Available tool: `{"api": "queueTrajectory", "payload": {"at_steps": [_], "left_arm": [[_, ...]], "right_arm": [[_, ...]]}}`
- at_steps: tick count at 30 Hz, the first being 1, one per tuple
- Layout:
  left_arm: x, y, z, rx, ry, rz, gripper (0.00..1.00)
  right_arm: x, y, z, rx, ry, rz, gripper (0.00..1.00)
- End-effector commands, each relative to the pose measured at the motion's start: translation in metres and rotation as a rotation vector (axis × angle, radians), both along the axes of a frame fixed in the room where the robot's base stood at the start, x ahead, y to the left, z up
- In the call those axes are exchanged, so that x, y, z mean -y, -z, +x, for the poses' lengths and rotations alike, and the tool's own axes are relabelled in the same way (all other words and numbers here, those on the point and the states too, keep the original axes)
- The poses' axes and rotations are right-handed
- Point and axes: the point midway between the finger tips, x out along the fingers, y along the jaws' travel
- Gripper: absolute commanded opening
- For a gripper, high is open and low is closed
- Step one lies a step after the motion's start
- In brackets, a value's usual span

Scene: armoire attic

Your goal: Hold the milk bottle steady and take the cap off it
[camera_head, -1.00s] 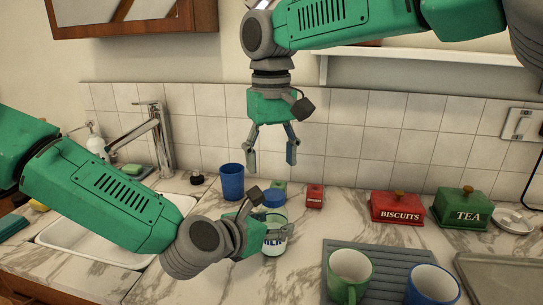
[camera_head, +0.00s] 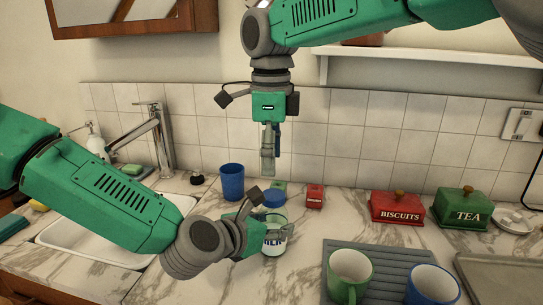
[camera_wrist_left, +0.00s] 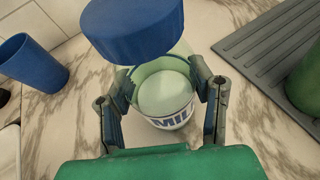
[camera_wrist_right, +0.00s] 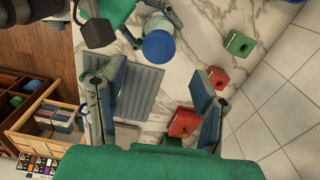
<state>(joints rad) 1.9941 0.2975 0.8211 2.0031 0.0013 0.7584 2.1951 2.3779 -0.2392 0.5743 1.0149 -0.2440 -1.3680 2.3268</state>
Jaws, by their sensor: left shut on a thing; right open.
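The milk bottle (camera_head: 275,241) stands upright on the marble counter, with a blue cap (camera_head: 273,198) on its top. In the left wrist view the cap (camera_wrist_left: 133,28) is large and near, above the bottle's label (camera_wrist_left: 172,117). My left gripper (camera_head: 262,240) is shut on the bottle's body from the left, below the cap. My right gripper (camera_head: 269,170) points straight down above the cap, open and empty. In the right wrist view the cap (camera_wrist_right: 158,46) lies beyond the parted fingers (camera_wrist_right: 155,95), apart from them.
A blue cup (camera_head: 231,182) stands left of the bottle, near the sink and tap (camera_head: 158,140). Small green (camera_wrist_right: 238,44) and red blocks (camera_head: 315,196) lie behind it. A grey drying mat (camera_head: 385,255) with mugs is at right.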

Motion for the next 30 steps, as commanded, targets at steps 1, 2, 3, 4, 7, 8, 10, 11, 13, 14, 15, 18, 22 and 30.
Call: {"api": "queueTrajectory", "payload": {"at_steps": [1,2,3,4,7,8,10,11,13,14,15,18,22,30], "left_arm": [[-0.001,0.001,0.0,-0.002,-0.001,0.001,0.0],[-0.001,0.001,0.0,-0.002,-0.001,0.001,0.0],[-0.001,0.001,0.0,-0.002,-0.001,0.001,0.0],[0.0,0.001,0.0,-0.002,-0.001,0.001,0.0],[-0.001,0.001,0.0,-0.002,-0.001,0.001,0.0],[0.0,0.001,0.0,-0.002,-0.001,0.001,0.0],[0.0,0.001,0.0,-0.002,0.0,0.001,0.0],[0.0,0.001,0.0,-0.002,0.0,0.001,0.0],[0.0,0.001,0.0,-0.002,0.0,0.001,0.0],[0.0,0.001,0.0,-0.002,0.0,0.001,0.0],[0.0,0.001,0.0,-0.002,0.0,0.001,0.0],[0.0,0.001,0.0,-0.002,0.0,0.001,0.0],[0.0,0.001,0.0,-0.002,0.0,0.001,0.0],[0.0,0.001,0.0,-0.002,-0.001,0.001,0.0]], "right_arm": [[0.0,0.0,0.0,0.001,0.029,0.0,0.56],[0.0,0.001,0.0,0.0,0.044,0.0,0.56],[0.0,0.002,0.0,0.0,0.057,0.0,0.56],[0.0,0.004,0.0,-0.001,0.064,0.0,0.56],[0.0,0.014,0.0,-0.002,0.07,0.0,0.56],[0.0,0.018,0.0,-0.003,0.07,0.0,0.56],[0.0,0.029,-0.001,-0.003,0.069,0.0,0.56],[0.0,0.034,0.0,-0.004,0.069,0.0,0.56],[0.001,0.046,0.0,-0.003,0.068,0.0,0.56],[0.001,0.05,0.0,-0.003,0.068,0.0,0.56],[0.0,0.056,-0.001,-0.003,0.068,0.001,0.56],[0.0,0.068,0.0,-0.003,0.067,0.0,0.56],[0.0,0.077,0.0,0.0,0.067,0.001,0.56],[0.0,0.08,0.0,0.0,0.067,0.001,0.56]]}}
